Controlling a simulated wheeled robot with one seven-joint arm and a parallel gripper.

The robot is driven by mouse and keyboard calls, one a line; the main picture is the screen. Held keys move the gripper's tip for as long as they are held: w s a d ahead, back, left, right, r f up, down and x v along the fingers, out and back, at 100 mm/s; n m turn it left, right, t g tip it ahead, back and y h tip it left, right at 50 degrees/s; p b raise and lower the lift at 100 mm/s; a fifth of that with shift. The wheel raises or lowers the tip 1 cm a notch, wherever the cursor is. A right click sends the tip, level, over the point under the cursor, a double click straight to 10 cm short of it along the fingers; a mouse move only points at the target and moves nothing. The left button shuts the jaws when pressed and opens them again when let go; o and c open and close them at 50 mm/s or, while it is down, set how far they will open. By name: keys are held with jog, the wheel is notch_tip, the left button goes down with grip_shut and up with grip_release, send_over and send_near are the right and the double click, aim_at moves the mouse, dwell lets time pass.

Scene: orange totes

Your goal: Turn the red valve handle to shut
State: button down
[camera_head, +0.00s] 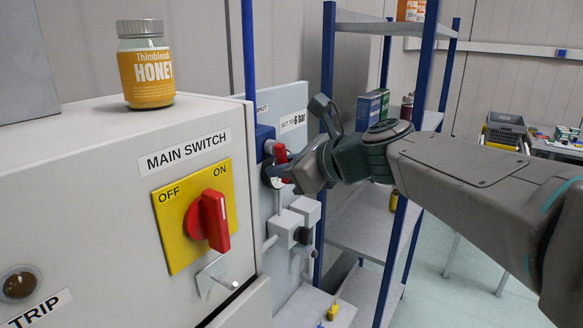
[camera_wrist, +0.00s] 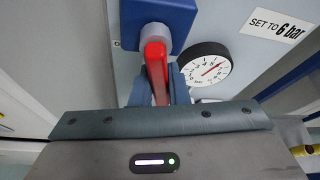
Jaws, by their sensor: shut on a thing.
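The red valve handle (camera_wrist: 156,66) sits on a grey stem in front of a blue valve body (camera_wrist: 156,14) in the wrist view. It points down in that picture, toward my gripper. My gripper (camera_wrist: 158,88) has its two blue-grey fingers on either side of the handle, shut on it. The lower end of the handle runs down behind the gripper's body. In the head view the red handle (camera_head: 280,153) shows beside the blue valve body (camera_head: 264,140), with my gripper (camera_head: 277,172) at it. My wrist partly hides the fingers there.
A pressure gauge (camera_wrist: 206,64) is close to the right of the handle. A grey cabinet with a yellow main switch plate (camera_head: 177,232) stands at the left, with a honey jar (camera_head: 146,66) on top. Blue-framed shelves (camera_head: 356,215) stand behind my arm.

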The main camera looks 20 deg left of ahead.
jog(key=c, duration=1.4)
grip_release()
jog(key=shift+d, duration=0.1)
jog(key=b+v, duration=0.1)
jog(key=v, duration=1.2)
jog(key=shift+d+b, duration=0.3)
jog(key=shift+s+r, duration=0.15)
